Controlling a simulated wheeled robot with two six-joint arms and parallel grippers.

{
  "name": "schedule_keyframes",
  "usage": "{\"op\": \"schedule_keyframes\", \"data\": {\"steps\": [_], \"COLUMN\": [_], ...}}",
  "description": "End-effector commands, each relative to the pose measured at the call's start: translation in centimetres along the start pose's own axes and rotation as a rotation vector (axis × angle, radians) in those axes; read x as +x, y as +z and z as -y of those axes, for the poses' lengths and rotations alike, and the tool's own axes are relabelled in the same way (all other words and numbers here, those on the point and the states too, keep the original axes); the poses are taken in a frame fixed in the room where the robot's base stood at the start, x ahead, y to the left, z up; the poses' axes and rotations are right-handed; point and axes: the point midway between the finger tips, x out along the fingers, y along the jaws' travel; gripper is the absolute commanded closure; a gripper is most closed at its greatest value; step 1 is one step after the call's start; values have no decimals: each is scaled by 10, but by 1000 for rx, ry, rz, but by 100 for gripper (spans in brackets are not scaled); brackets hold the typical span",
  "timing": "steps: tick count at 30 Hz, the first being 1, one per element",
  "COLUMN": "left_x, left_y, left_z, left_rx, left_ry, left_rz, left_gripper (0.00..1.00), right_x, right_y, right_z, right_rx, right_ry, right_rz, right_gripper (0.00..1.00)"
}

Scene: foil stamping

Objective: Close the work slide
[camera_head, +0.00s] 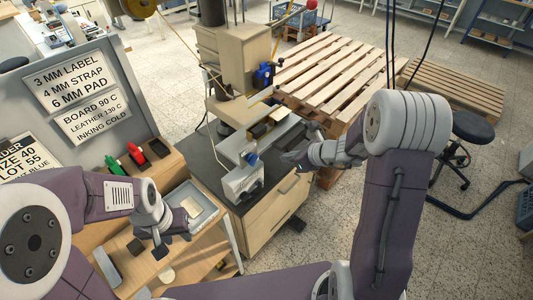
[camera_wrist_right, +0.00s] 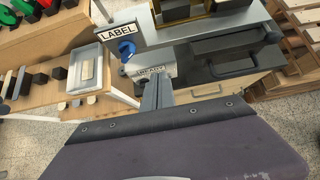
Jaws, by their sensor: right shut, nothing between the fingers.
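The foil stamping machine (camera_head: 225,60) stands on a dark-topped cabinet. Its grey work slide (camera_head: 240,148) sticks out toward the front, below the press head. In the right wrist view the grey slide plate (camera_wrist_right: 200,28) shows at the top, behind a LABEL sign (camera_wrist_right: 118,30). My right gripper (camera_head: 294,157) is just right of the slide's front end, above the cabinet. It is shut and empty, and its fingers (camera_wrist_right: 158,92) show in the right wrist view. Whether it touches the slide is unclear. My left gripper (camera_head: 170,244) is open and empty over the wooden bench at left.
A grey tray (camera_head: 204,206) lies near my left gripper. A wooden pallet (camera_head: 325,68) stands behind right. A sign board (camera_head: 75,80) is at left. Open floor lies at right.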

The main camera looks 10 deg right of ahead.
Motion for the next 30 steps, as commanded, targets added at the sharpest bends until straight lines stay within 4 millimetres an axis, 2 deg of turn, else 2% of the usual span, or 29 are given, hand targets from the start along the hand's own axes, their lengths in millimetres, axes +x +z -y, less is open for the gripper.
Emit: {"op": "schedule_keyframes", "data": {"steps": [1, 9, 12, 16, 30], "left_x": [2, 0, -13, -18, -18], "left_y": [0, 0, -1, -2, -2], "left_z": [0, 0, 0, 0, 0], "left_rx": [0, 0, 0, 0, 0], "left_ry": [0, 0, 0, 0, 0], "left_rz": [0, 0, 0, 0, 0], "left_gripper": [64, 64, 64, 64, 64], "right_x": [12, 70, 78, 89, 96], "right_y": [-1, 0, 16, 25, 28], "right_z": [-1, -2, -1, -1, -1], "right_rx": [0, -2, -3, -3, -2], "right_ry": [5, 4, 2, 2, 1], "right_rz": [-2, -2, 0, -1, 0], "right_gripper": [100, 100, 100, 100, 100]}}
